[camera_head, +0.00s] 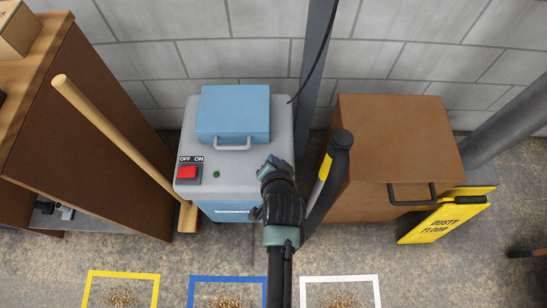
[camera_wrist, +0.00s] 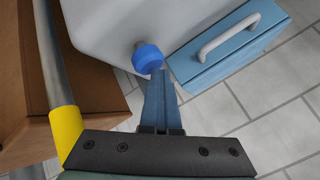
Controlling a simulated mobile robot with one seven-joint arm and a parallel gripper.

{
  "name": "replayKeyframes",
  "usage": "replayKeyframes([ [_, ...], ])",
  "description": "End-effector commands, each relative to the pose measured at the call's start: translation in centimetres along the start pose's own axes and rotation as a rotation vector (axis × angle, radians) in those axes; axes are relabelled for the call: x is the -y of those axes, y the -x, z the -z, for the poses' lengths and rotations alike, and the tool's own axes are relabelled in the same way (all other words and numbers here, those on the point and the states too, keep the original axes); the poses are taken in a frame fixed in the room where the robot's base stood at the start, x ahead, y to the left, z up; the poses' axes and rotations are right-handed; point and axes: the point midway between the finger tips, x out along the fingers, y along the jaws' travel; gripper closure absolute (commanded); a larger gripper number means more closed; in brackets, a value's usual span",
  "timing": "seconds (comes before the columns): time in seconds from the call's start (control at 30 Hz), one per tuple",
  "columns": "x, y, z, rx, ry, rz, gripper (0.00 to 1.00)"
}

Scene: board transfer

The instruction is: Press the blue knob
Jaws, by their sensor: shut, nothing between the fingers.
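The blue knob (camera_wrist: 147,58) sticks out on a short grey stem from the side of the pale grey machine housing (camera_wrist: 105,25) in the wrist view. In the head view I cannot see the knob; the machine (camera_head: 235,168) stands against the wall with a blue lid on top. My gripper (camera_wrist: 160,78) is shut and empty. Its fingertips appear right at the knob's lower edge in the wrist view; I cannot tell whether they touch it. In the head view my gripper (camera_head: 272,165) is at the machine's right front edge.
A red switch (camera_head: 187,172) and a green button (camera_head: 216,174) sit on the machine's top. A black-and-yellow pipe (camera_head: 325,170) stands close right of my gripper, before a brown box (camera_head: 393,140). A wooden handle (camera_head: 120,140) leans left. The floor in front has taped squares.

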Motion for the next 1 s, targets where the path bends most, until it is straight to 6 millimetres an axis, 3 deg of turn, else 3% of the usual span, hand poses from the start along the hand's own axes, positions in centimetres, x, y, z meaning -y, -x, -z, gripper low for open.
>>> replayKeyframes([
  [0.7,-0.49,-0.47,-0.68,0.009,0.0,-0.005,1.0],
  [1.0,0.11,0.42,-0.08,0.01,0.0,-0.006,1.0],
])
